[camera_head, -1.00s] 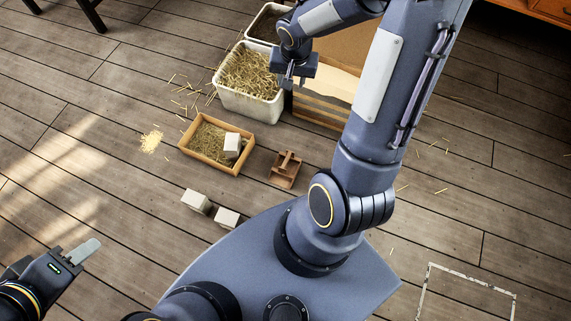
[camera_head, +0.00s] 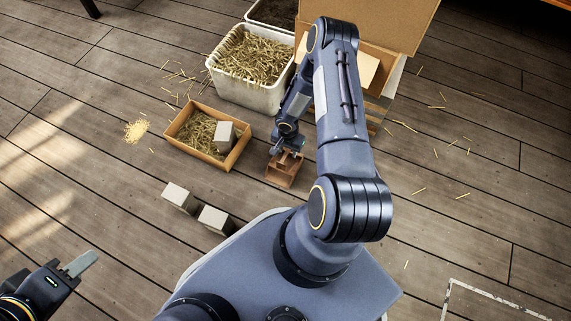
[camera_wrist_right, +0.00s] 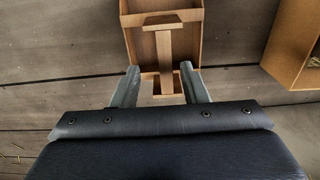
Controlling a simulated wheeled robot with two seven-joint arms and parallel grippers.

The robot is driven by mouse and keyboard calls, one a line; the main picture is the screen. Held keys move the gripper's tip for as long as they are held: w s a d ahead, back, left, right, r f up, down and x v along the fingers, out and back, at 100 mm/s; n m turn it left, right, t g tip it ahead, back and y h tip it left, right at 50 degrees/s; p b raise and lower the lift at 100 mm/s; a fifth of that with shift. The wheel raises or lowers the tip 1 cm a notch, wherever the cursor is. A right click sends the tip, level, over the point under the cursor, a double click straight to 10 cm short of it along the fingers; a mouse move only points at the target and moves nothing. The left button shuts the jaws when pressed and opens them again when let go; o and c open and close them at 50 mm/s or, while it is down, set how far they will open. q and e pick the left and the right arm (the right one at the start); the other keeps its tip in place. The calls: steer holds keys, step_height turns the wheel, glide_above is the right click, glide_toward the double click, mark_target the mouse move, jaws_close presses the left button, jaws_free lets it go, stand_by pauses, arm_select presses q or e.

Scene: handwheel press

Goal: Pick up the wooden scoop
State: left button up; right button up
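The wooden scoop (camera_head: 281,174) is a small brown open box with a handle bar, on the plank floor right of the wooden tray. In the right wrist view the scoop (camera_wrist_right: 163,48) lies straight ahead. My right gripper (camera_head: 287,151) is over the scoop, partly hidden by its arm. In the wrist view the right gripper (camera_wrist_right: 159,72) is open. Its two fingers stand apart on either side of the scoop's near end and handle bar; I cannot tell whether they touch it. My left gripper (camera_head: 80,264) is away at the lower left, empty; its finger gap does not show.
A wooden tray (camera_head: 177,128) with straw and a grey block stands left of the scoop. A white bin (camera_head: 252,97) of straw and a large cardboard box (camera_head: 385,22) are behind. Two grey blocks (camera_head: 180,198) (camera_head: 215,219) sit in front. Floor at right is mostly clear.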

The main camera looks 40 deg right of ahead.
mark_target(285, 155)
steer(key=f, duration=0.1)
steer(key=f+b, duration=0.1)
steer(key=f, duration=0.1)
steer(key=f+b, duration=0.1)
steer(key=shift+w+a+f, duration=0.15)
steer(key=shift+a+f, duration=0.25)
steer(key=shift+r, duration=0.1)
jaws_close()
